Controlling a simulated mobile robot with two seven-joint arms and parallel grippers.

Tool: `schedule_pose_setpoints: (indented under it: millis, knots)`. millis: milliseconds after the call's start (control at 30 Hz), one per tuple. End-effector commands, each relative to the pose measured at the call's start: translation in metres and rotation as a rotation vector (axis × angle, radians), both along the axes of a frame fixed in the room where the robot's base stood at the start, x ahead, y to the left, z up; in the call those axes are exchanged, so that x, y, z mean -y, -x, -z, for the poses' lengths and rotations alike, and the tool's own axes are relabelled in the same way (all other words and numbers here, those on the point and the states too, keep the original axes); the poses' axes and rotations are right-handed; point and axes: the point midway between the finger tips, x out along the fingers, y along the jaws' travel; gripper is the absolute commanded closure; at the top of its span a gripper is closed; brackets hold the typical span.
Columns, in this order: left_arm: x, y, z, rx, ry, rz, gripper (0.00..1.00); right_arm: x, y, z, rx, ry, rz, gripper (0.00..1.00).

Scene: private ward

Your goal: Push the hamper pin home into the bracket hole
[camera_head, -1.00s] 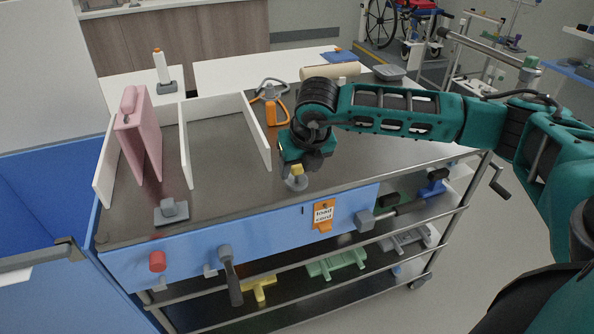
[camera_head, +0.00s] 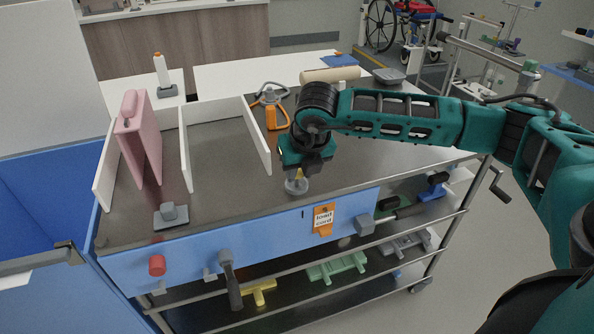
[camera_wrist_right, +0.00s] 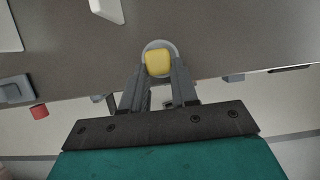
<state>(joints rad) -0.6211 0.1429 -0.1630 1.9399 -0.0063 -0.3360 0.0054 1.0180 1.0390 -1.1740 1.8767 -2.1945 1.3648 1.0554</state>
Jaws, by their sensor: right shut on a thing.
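My right gripper (camera_head: 299,172) points down at the front part of the cart top. It is shut on a yellow-topped piece with a round grey base (camera_head: 296,187), standing at the cart's front edge. In the right wrist view the yellow block (camera_wrist_right: 158,62) sits between the fingertips (camera_wrist_right: 158,75), with a grey ring around it. I cannot tell whether this piece is the hamper pin. A grey bracket (camera_head: 68,252) sits on the rim of the blue hamper (camera_head: 40,205) at the left. Its hole cannot be made out. My left gripper is not in view.
On the cart top stand a pink folder (camera_head: 140,140) between white dividers (camera_head: 186,150) and a grey block on a plate (camera_head: 171,215). The middle of the top is clear.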

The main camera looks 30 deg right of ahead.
Motion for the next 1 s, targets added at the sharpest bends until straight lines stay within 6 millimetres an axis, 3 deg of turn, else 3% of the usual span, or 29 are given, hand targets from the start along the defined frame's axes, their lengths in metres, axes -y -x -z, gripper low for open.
schedule_pose_setpoints:
  millis: [567,1000]
  knots:
    - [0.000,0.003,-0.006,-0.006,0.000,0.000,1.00,0.000,0.000,-0.013,0.000,0.000,0.001,1.00]
    - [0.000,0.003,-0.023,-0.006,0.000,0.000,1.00,0.000,0.000,-0.055,0.002,0.000,0.000,1.00]
